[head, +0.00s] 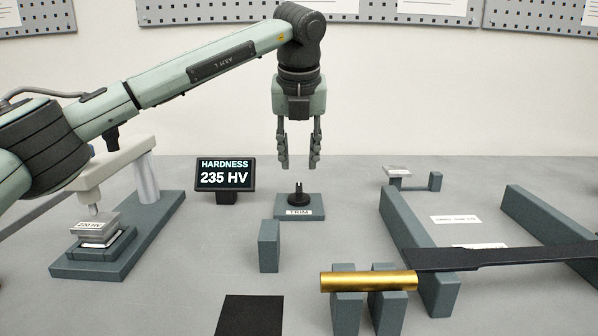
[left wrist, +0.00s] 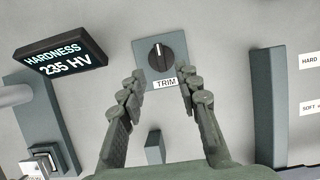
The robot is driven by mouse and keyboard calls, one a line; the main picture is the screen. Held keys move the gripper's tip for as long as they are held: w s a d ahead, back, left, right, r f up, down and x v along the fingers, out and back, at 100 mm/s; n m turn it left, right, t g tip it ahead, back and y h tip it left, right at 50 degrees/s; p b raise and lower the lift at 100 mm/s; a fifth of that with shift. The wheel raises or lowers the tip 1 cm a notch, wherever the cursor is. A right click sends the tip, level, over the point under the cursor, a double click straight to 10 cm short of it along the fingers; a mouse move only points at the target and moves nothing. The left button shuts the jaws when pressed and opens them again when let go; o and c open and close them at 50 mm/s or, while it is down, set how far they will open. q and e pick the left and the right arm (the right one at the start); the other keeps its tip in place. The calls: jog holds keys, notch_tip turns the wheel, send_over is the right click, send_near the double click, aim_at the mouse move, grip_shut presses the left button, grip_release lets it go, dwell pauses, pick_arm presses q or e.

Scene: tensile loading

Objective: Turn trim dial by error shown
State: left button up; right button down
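The trim dial (head: 298,196) is a black knob on a grey base with a "TRIM" label. In the left wrist view the dial (left wrist: 160,58) shows a white pointer mark near its top. The hardness display (head: 225,174) reads "HARDNESS 235 HV", and it also shows in the left wrist view (left wrist: 65,56). A block labelled what looks like 270 HV (head: 93,225) sits under the tester at left. My left gripper (head: 299,164) points down above the dial, open and empty, its fingers apart on either side and not touching it. My right gripper is not in view.
The hardness tester (head: 130,232) stands at left, near my left arm. A small grey post (head: 269,246) stands in front of the dial. A brass rod (head: 368,281) rests on two supports. A dark bar (head: 500,257) lies across grey rails at right. A black mat (head: 249,314) lies in front.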

aim_at(299, 187)
pick_arm(q)
jog(key=x, duration=0.6)
jog(key=shift+f+p, duration=0.15)
jog(key=shift+p, duration=0.25)
jog(key=shift+w+f, duration=0.2)
jog(key=shift+f, duration=0.35)
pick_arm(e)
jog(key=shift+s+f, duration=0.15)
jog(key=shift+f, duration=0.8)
pick_arm(q)
grip_shut()
